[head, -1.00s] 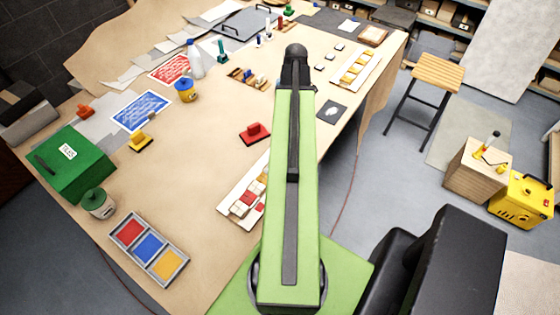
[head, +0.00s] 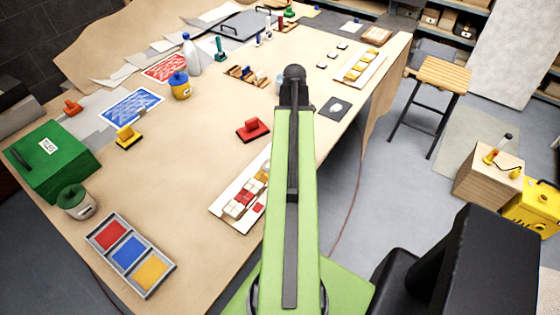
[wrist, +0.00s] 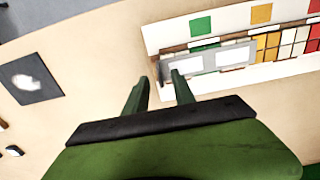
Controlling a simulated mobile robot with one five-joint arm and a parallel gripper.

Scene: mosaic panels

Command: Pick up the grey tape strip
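The grey tape strip (wrist: 211,61) lies across the mosaic panel (wrist: 160,40) in the wrist view, with two pale patches showing in it. In the head view a mosaic panel (head: 222,211) shows left of my green arm. I cannot make out the strip or my gripper there.
A red-handled block (head: 253,129), a tray with red, blue and yellow compartments (head: 107,257), and a green box (head: 62,170) stand on the table. A dark card with a pale mark (wrist: 32,82) lies left of my gripper. Bare table surrounds the red block.

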